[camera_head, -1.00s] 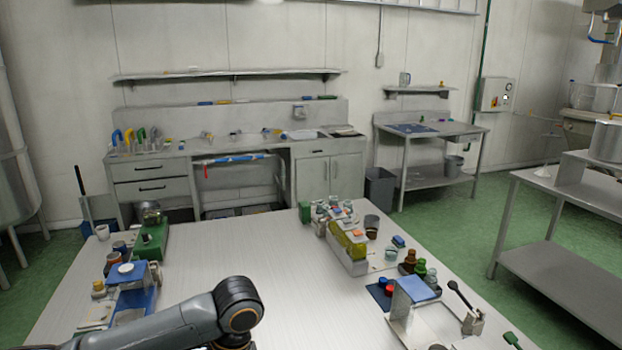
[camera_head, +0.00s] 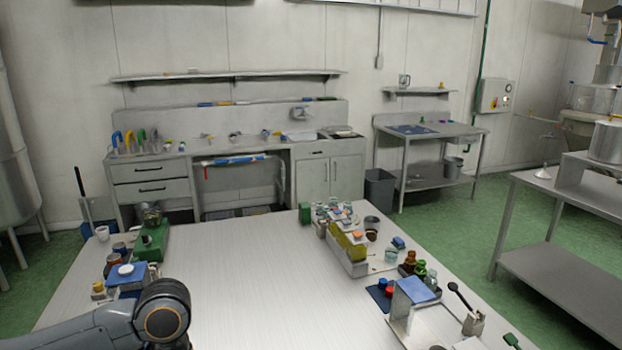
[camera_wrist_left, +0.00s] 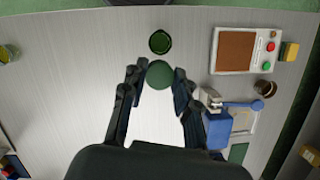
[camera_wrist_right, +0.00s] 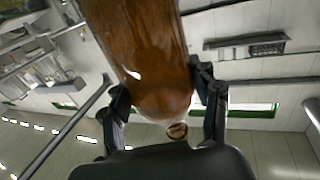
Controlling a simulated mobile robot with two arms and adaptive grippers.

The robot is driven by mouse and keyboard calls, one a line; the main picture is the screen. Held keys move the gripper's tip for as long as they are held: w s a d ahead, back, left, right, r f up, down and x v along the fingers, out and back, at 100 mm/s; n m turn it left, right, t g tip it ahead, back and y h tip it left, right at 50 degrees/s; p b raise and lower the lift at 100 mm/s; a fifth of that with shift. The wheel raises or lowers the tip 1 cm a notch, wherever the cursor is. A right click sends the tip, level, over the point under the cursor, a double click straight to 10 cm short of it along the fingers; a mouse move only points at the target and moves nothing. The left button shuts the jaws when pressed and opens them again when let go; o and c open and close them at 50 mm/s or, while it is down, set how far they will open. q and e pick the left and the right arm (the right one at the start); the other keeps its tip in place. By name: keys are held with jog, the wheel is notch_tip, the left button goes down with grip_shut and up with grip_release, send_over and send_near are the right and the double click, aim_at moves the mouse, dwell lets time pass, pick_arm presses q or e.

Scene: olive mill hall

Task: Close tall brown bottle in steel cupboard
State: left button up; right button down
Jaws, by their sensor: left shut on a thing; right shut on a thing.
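In the right wrist view my right gripper (camera_wrist_right: 163,108) is shut on a large tall brown bottle (camera_wrist_right: 145,50) of see-through glass. A small round brown part (camera_wrist_right: 177,131) shows at its near end; I cannot tell whether it is capped. In the left wrist view my left gripper (camera_wrist_left: 158,80) is shut on a round dark green piece (camera_wrist_left: 159,74), which looks like a cap, above the table. A grey cupboard with two closed doors (camera_head: 328,176) stands under the back counter in the head view. Both grippers are outside the head view.
The table (camera_head: 250,270) has clear room in its middle. A dark green round vessel (camera_wrist_left: 160,41) stands just beyond the left gripper. A device with a brown panel (camera_wrist_left: 243,50) and a blue-topped item (camera_wrist_left: 217,130) lie to its right. Small bottles (camera_head: 418,268) stand at the table's right side.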

jog(key=shift+r, duration=0.15)
dwell(0.4)
jog(key=w+a+n+g+y, duration=0.2)
jog(key=w+a+n+y, duration=0.1)
jog(key=a, duration=0.4)
jog(key=w+a+r+n+g+y, duration=0.1)
jog(key=w+a+n+g+y, duration=0.1)
jog(key=a+n+y, duration=0.3)
jog(key=w+a+y, duration=0.1)
jog(key=a+y, duration=0.1)
jog(key=y, duration=0.1)
jog(key=shift+y, duration=0.3)
pick_arm(q)
jog(key=w+d+r+n+h, duration=0.1)
jog(key=w+d+r+n, duration=0.1)
jog(key=d+r+n, duration=0.2)
jog(key=w+d+r+n+t+h, duration=0.1)
jog(key=d+r+n, duration=0.3)
jog(key=d+r, duration=0.5)
jog(key=w+d+r+n, duration=0.3)
jog(key=d+r, duration=0.4)
jog(key=d, duration=0.3)
jog(key=shift+w+d+n+t+h, duration=0.15)
jog(key=shift+d+n+t+h, duration=0.2)
jog(key=shift+n, duration=0.35)
jog(key=shift+f, duration=0.15)
